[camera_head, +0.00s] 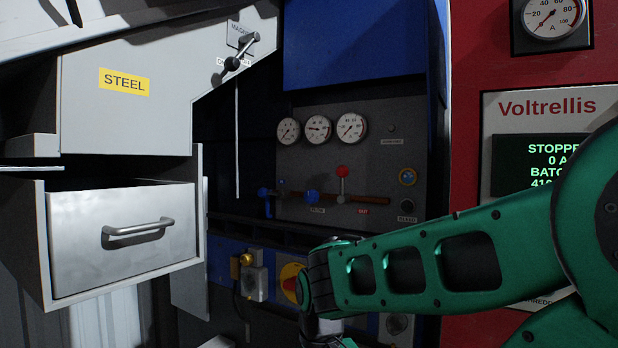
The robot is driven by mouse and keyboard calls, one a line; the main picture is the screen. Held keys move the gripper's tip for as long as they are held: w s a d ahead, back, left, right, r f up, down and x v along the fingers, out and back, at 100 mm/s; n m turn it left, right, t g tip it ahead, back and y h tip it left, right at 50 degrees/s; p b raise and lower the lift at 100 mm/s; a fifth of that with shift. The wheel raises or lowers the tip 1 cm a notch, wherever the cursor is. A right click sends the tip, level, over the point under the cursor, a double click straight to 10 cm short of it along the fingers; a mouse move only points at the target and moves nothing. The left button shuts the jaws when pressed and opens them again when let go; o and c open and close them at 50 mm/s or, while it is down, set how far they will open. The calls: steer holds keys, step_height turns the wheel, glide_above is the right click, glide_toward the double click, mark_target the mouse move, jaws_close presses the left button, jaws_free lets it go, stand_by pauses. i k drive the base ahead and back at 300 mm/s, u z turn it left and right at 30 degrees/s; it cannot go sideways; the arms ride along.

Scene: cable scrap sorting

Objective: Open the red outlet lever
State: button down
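The red outlet lever (343,171) is a small red knob on a short grey stem. It stands upright over a brown pipe (375,199) on the dark gauge panel, above a small red label. My green arm reaches in from the right, and its dark wrist (318,280) is below and slightly left of the lever, apart from it. My gripper is past the lower edge of the picture, so its fingers are hidden.
Blue valve handles (311,195) sit left of the lever on the pipe. Three round gauges (320,129) are above. A yellow-red rotary switch (291,281) is beside my wrist. A steel drawer (125,240) juts out at left. A red cabinet (470,120) stands at right.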

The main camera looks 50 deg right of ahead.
mark_target(342, 171)
steer(key=u, duration=0.05)
steer(key=k, duration=1.35)
steer(key=z, duration=0.45)
steer(key=i, duration=1)
steer(key=u, duration=0.05)
